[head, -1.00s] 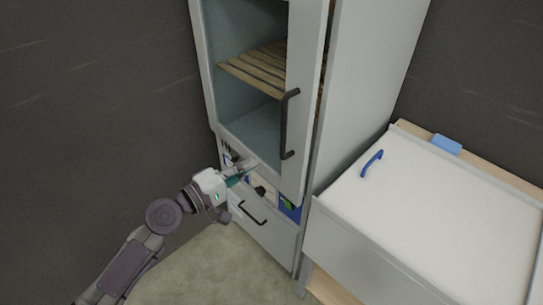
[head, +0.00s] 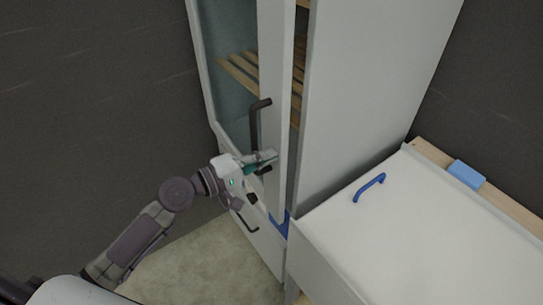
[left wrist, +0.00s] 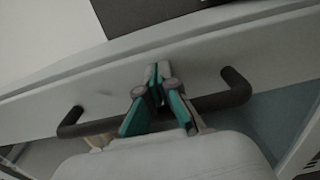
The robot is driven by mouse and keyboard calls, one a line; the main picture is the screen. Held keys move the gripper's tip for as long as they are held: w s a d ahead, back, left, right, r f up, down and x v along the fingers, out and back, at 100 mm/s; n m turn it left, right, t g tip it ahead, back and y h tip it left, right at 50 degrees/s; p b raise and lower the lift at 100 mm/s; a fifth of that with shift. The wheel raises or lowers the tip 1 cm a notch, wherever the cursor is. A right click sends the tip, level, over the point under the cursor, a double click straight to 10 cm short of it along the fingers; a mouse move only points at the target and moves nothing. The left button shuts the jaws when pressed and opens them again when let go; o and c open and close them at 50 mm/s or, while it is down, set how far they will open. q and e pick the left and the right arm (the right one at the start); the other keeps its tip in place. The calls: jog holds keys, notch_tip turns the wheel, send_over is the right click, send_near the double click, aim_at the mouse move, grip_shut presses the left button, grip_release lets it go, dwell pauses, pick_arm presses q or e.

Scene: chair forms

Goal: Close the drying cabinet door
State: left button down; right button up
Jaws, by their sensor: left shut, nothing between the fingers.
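The drying cabinet door (head: 278,60) is a pale frame with a glass pane, standing partly open. Wooden slatted shelves show through the glass and through the gap at the door's right edge. Its dark bar handle (head: 254,128) also shows in the left wrist view (left wrist: 222,99). My left gripper (head: 274,155) is shut and empty at the lower part of the handle. In the left wrist view its closed fingertips (left wrist: 158,70) cross the handle bar and lie close to the door frame. I cannot tell if they touch it. My right gripper is out of view.
Below the door is a drawer (head: 262,240) with a dark handle. A white-topped unit (head: 440,235) with a blue handle (head: 370,187) stands at the right. A blue block (head: 466,174) lies on its wooden back edge. Open floor (head: 200,270) is at the lower left.

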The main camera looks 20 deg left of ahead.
aim_at(281, 148)
pick_arm(q)
jog(key=p+x, duration=0.1)
jog(key=x, duration=0.3)
jog(key=shift+r, duration=0.2)
jog(key=shift+d+r, duration=0.1)
jog(key=shift+r, duration=0.1)
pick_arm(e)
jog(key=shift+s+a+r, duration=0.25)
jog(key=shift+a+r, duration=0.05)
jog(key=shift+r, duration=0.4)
